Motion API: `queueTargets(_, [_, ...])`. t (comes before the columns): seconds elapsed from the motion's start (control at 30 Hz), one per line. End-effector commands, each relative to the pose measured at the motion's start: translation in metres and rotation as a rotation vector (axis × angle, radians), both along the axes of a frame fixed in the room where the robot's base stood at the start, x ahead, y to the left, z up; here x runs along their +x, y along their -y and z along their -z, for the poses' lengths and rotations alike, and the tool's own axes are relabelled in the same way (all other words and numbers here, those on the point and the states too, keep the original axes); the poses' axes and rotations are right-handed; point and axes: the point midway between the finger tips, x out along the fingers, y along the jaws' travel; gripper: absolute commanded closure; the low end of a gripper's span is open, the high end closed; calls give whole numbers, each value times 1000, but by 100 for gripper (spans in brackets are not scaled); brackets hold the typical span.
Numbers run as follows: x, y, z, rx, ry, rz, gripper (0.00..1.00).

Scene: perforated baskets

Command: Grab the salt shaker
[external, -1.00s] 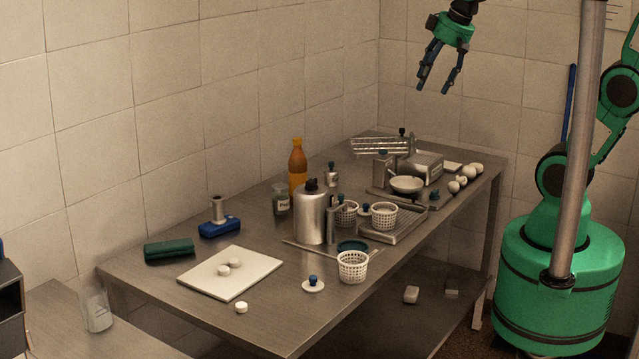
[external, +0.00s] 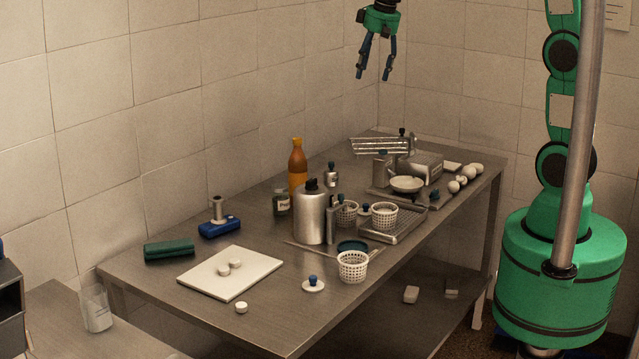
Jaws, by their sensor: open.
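My gripper (external: 373,76) is open and empty, high above the far part of the table in the external view, its fingers pointing down. A small jar with a dark cap and a pale label (external: 331,175) stands upright behind the metal canister and may be the salt shaker; its label is too small to read. A second labelled jar (external: 282,204) stands left of the canister, near the orange bottle. I cannot tell for certain which of them is the salt shaker. My gripper is well above and apart from both.
The metal table (external: 150,290) is crowded in the middle. An orange bottle (external: 298,168) and a metal canister (external: 310,218) stand near the jars. White perforated baskets (external: 352,267) stand to the right and front. A wire rack (external: 380,146) stands at the back. A white board (external: 230,285) lies at front left.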

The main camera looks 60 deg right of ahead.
Motion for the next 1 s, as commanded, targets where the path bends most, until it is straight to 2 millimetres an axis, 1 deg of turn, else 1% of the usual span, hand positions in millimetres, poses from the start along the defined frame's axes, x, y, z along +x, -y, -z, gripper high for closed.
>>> queueTargets(0.03, [12,6,5,1,-11,6,38])
queueTargets(0.1, [27,13,12,3,-22,14,38])
queueTargets(0.27, [60,29,30,9,-46,32,38])
queueTargets(0.4, [88,45,50,13,-68,47,38])
queueTargets(0.57, [118,62,74,18,-94,64,38])
queueTargets(0.77, [152,86,110,25,-124,86,38])
queueTargets(1.0, [187,114,159,34,-161,112,38])
